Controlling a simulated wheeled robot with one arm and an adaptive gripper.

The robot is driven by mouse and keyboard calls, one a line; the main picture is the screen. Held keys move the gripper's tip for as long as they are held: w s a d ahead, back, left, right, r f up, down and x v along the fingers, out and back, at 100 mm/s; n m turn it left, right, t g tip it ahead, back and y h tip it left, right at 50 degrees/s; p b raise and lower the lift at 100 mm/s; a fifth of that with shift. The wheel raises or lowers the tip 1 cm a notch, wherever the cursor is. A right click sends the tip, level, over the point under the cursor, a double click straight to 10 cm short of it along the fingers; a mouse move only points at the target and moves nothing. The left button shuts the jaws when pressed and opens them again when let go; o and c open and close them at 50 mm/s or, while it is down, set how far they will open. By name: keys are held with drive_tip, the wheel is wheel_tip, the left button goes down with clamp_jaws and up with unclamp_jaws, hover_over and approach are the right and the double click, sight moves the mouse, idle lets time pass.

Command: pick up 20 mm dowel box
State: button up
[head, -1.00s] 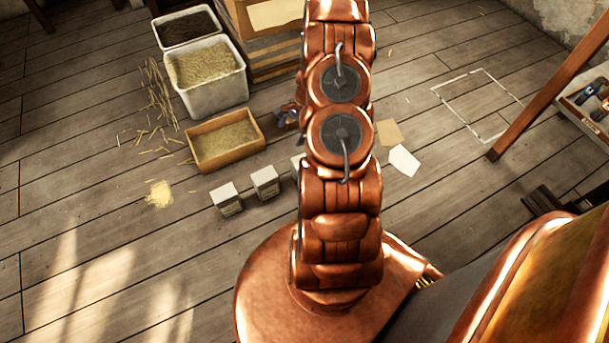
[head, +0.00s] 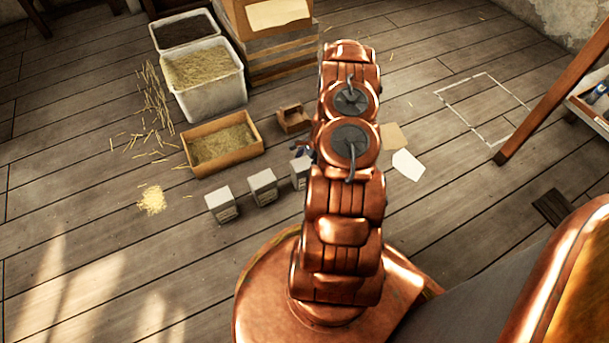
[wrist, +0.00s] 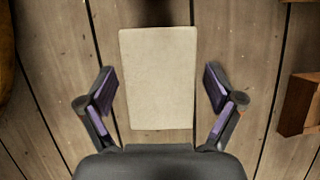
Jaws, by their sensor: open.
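Three pale grey boxes stand in a row on the floor in the head view: a left one (head: 221,204), a middle one (head: 262,187) and a right one (head: 299,173) partly hidden by my arm. Their labels are too small to read, so I cannot tell which is the 20 mm dowel box. In the wrist view the plain top of one pale box (wrist: 158,78) lies between and ahead of my open gripper's fingers (wrist: 160,88), with a gap on both sides. In the head view my gripper is mostly hidden behind my arm, near the right box.
A wooden tray of shavings (head: 222,143) and a small wooden box (head: 293,120) stand behind the row. White bins (head: 205,90) are further back. A wooden piece (wrist: 298,104) is at the wrist view's right. Paper sheets (head: 408,165) lie right of my arm. Floor in front is clear.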

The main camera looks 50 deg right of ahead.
drive_tip(key=shift+x, duration=1.4)
drive_tip(key=c, duration=1.5)
drive_tip(key=shift+r, duration=0.2)
